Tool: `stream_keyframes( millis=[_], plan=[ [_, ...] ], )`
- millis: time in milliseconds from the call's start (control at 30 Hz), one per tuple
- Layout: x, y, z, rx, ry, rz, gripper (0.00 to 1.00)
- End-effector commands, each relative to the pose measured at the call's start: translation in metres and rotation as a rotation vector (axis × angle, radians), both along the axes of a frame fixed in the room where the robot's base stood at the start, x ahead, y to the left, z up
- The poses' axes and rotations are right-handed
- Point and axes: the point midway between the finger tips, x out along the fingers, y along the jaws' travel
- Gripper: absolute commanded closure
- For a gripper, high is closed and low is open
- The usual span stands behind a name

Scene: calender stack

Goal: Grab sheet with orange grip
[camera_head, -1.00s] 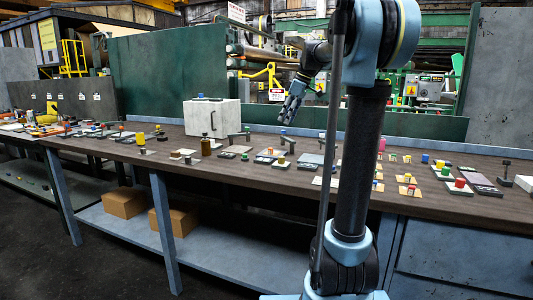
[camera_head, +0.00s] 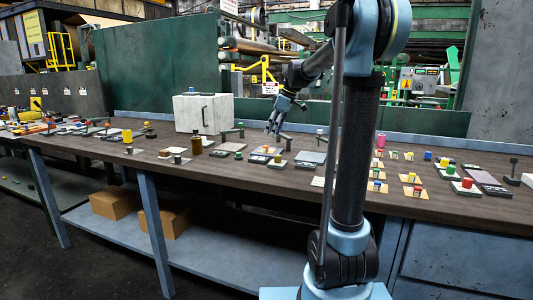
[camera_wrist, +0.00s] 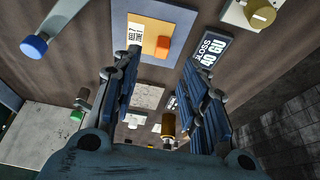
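In the wrist view, the sheet with the orange grip (camera_wrist: 162,46) lies flat on the bench. It is cream and yellow with a white printed label, on a blue backing, and its small orange block stands on the right part. My gripper (camera_wrist: 160,72) is open and empty, with one dark blue finger on each side of the view. The sheet shows beyond the fingertips, roughly centred between them; contact is not visible. In the head view, my gripper (camera_head: 274,128) hangs above the bench, fingers down, over a cluster of small sheets. The orange-grip sheet is too small there to identify surely.
A dark printed plate (camera_wrist: 208,58) lies just right of the sheet. A yellow knob (camera_wrist: 262,13) and a blue-capped piece (camera_wrist: 34,46) are nearby. Several orange pads (camera_head: 377,187) lie right.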

Motion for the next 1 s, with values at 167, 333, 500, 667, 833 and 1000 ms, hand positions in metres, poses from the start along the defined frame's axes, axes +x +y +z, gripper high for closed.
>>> stream_keyframes(
  millis=[167, 333, 500, 667, 833, 1000],
  plan=[
    [0.003, 0.008, -0.019, 0.0, -0.001, 0.002, 0.6],
    [0.004, 0.011, -0.026, 0.0, -0.001, 0.002, 0.6],
    [0.007, 0.019, -0.045, 0.0, 0.001, 0.001, 0.6],
    [0.009, 0.027, -0.063, 0.0, 0.0, 0.002, 0.6],
    [0.011, 0.029, -0.071, 0.0, 0.001, 0.001, 0.6],
    [0.011, 0.029, -0.071, 0.0, 0.0, 0.0, 0.6]
  ],
)
